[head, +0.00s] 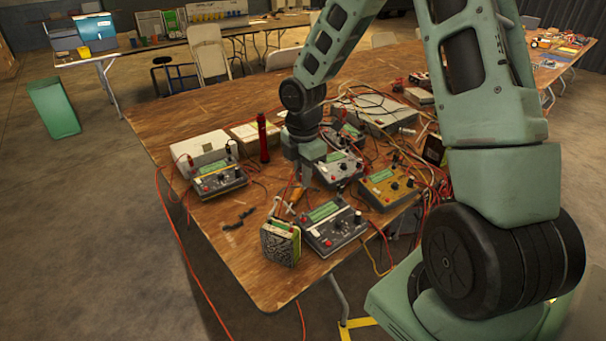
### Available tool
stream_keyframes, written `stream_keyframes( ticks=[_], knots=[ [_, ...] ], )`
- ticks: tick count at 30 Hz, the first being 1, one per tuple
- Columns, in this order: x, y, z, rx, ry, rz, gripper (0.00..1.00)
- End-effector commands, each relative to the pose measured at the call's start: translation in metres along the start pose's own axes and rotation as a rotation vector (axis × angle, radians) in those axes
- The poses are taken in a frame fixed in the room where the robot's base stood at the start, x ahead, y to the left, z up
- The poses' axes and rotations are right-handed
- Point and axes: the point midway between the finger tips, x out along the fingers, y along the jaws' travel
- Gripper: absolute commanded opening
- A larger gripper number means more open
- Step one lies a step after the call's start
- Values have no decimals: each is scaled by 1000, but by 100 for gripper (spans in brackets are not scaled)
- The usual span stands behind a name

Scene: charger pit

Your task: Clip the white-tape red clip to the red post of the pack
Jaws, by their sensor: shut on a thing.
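The pack (281,243) stands upright near the front edge of the wooden table, with a patterned grey face and green-yellow sides. Small pale and reddish parts show at its top, too small to tell the red post from a clip. My gripper (296,197) points down just above and behind the pack's top. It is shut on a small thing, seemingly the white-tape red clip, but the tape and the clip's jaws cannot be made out. Whether the held thing touches the pack is unclear.
A charger (333,228) stands close to the pack's right. More chargers stand behind (219,178) and to the right (386,188). A dark clip (238,219) lies left of the pack. A red cylinder (263,139) stands farther back. Loose cables cross the table (250,282).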

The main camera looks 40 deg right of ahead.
Motion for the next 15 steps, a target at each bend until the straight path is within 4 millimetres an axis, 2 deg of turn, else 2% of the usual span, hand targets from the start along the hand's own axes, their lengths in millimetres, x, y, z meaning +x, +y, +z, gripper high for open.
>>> stream_keyframes(
  ticks=[9,11,15],
  knots=[
    [-39,0,0,-1,1,0,1],
    [-30,-4,-6,70,0,1,1],
    [-28,-12,-18,254,-1,1,1]
  ],
)
